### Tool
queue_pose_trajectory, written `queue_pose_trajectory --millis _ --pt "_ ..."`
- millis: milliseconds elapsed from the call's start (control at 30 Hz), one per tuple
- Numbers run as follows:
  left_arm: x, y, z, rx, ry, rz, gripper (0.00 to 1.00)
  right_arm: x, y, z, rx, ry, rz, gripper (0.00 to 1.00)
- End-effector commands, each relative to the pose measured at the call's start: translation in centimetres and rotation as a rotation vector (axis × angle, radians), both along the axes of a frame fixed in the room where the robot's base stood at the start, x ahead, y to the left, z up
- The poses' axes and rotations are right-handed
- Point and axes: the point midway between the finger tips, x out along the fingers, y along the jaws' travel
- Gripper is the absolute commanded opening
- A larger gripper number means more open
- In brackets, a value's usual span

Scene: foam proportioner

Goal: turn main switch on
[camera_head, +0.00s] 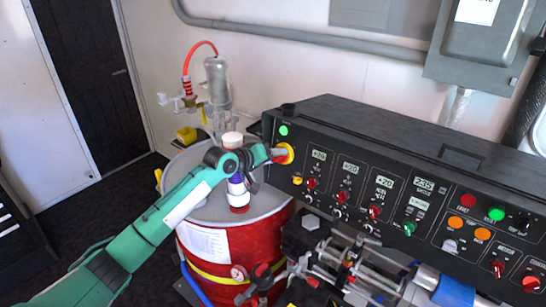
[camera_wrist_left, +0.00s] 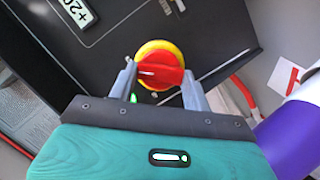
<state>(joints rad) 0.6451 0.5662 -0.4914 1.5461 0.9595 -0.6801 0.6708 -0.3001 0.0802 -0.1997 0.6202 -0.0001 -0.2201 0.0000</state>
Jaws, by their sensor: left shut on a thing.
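The main switch (camera_head: 289,153) is a red knob on a round yellow plate at the left end of the black control panel. In the left wrist view the red knob (camera_wrist_left: 168,76) shows a short white mark on its left side. My left gripper (camera_head: 279,155) reaches the switch from the left. In the left wrist view its two fingers (camera_wrist_left: 160,74) stand on either side of the red knob, shut on it. The fingers partly hide the switch in the head view. My right gripper is not in view.
The black control panel (camera_head: 350,110) carries displays, knobs and lit green and orange buttons. A red drum (camera_head: 215,250) stands below my left arm, with a purple-and-white bottle (camera_head: 238,190) on its lid. Pipes and fittings (camera_head: 350,265) crowd the space below the panel.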

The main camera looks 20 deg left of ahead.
Motion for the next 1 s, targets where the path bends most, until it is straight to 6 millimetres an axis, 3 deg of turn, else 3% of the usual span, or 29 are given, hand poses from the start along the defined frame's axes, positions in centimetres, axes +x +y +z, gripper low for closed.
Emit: queue_pose_trajectory --millis 600,633,733,1000 --pt "-0.09 -0.07 -0.31 0.042 -0.009 -0.009 0.26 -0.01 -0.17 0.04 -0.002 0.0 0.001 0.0" --pt "-0.09 -0.07 -0.31 0.042 -0.009 -0.009 0.53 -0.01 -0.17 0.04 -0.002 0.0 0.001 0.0" --pt "-0.07 -0.06 -0.25 0.04 -0.01 -0.009 0.71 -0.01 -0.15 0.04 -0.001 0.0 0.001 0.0" --pt "-0.07 -0.04 -0.1 0.039 -0.012 -0.009 0.71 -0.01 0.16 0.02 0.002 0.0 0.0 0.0"
